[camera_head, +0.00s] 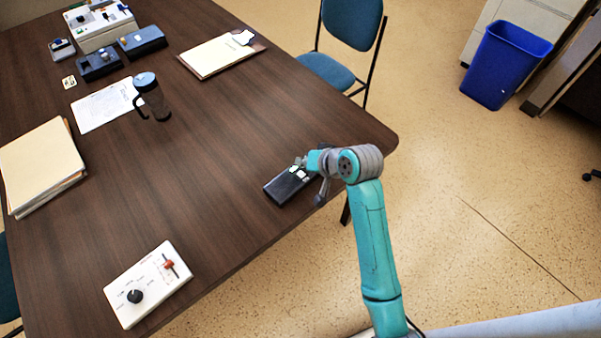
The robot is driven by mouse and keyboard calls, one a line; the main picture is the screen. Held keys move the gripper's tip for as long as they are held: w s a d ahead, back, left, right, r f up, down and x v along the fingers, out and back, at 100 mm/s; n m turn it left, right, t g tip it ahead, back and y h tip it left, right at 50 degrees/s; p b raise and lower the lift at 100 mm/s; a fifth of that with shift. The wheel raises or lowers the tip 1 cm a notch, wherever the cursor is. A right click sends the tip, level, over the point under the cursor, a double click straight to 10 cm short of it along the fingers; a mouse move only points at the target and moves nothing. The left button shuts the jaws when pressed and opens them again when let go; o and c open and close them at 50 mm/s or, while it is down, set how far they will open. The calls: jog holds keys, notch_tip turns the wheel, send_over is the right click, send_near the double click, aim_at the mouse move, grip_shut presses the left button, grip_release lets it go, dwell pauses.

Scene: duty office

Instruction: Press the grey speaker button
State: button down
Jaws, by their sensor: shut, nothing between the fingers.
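A black box-shaped device (282,189) lies near the right edge of the brown table, partly covered by my arm. Small pale buttons (296,171) show on its top beside my gripper. I cannot make out which one is the grey speaker button. My gripper (301,163) is shut and empty, low over or at the device's far part. The view is too small and crowded to tell whether the fingertips touch it.
A white control box (149,284) with a black knob and red slider lies at the table's near end. A blue chair (352,27) and bin (505,65) stand beyond. The table's middle is clear.

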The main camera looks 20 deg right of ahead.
jog(key=shift+r, duration=1.9)
jog(key=shift+f, duration=0.1)
jog(key=t+h, duration=0.2)
send_near(303, 175)
jog(key=f, duration=0.1)
jog(key=s+a+f, duration=0.1)
jog(key=a+f, duration=0.1)
jog(key=f, duration=0.1)
jog(key=shift+s, duration=0.25)
jog(key=s+n+t+h, duration=0.2)
jog(key=s+t, duration=0.1)
jog(key=s, duration=2)
jog(key=s+r+n+t, duration=0.1)
jog(key=s+r+n, duration=0.1)
jog(key=s+r, duration=0.6)
jog(key=shift+v, duration=1.2)
jog(key=shift+d, duration=0.15)
